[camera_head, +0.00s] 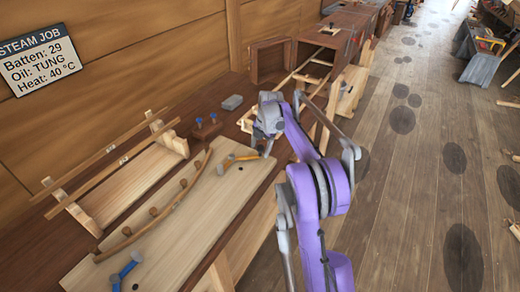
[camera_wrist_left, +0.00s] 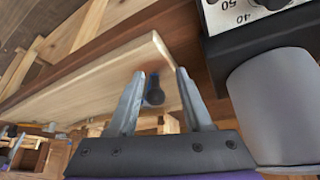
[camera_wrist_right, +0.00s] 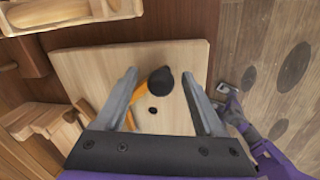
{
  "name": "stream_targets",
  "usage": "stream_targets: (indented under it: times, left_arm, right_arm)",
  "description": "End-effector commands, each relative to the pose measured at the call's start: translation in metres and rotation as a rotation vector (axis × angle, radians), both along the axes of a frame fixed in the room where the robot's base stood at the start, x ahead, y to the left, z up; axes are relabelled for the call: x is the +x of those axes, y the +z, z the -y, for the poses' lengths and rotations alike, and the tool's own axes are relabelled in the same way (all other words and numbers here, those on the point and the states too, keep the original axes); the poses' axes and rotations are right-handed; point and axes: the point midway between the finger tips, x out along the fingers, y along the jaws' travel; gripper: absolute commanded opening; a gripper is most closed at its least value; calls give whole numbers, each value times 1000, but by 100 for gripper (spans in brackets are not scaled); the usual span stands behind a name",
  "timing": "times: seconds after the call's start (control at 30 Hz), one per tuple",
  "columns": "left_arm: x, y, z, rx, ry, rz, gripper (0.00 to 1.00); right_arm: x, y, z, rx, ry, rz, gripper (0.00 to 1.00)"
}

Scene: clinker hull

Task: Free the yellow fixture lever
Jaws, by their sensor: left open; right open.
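The yellow lever (camera_head: 238,159) lies on the pale board (camera_head: 185,215), near its far end, with a dark end at its left. In the right wrist view the yellow lever (camera_wrist_right: 140,95) has a round black knob (camera_wrist_right: 160,80) and a dark hole beside it. My right gripper (camera_wrist_right: 159,75) is open, with the knob between its fingers in that view; I cannot tell whether they touch it. My left gripper (camera_wrist_left: 160,72) is open at the board's end, with a dark blue knob (camera_wrist_left: 154,92) showing between its fingers. My left gripper is out of the head view.
A curved batten (camera_head: 160,215) with several pegs and a blue lever (camera_head: 126,268) are on the board. A wooden rack (camera_head: 120,185) with thin battens stands left. A grey block (camera_head: 232,102) lies behind. In the left wrist view a dial box (camera_wrist_left: 270,40) stands close by.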

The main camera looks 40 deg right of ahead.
Motion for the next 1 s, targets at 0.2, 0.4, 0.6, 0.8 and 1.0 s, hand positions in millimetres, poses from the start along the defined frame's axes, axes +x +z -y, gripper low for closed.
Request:
stream_targets:
  times: [0.2,0.4,0.6,0.8,1.0]
  left_arm:
    - [1,2,0,0,0,2,50]
    - [2,5,0,0,0,4,50]
    - [2,6,0,0,0,5,50]
    - [2,6,0,0,0,4,50]
    - [2,6,0,0,0,4,50]
  right_arm:
    - [-8,43,2,0,0,1,71]
    - [-15,78,4,0,-1,1,71]
    - [-18,95,4,0,-1,1,71]
    - [-18,97,4,0,0,0,71]
    - [-18,96,4,0,0,0,71]
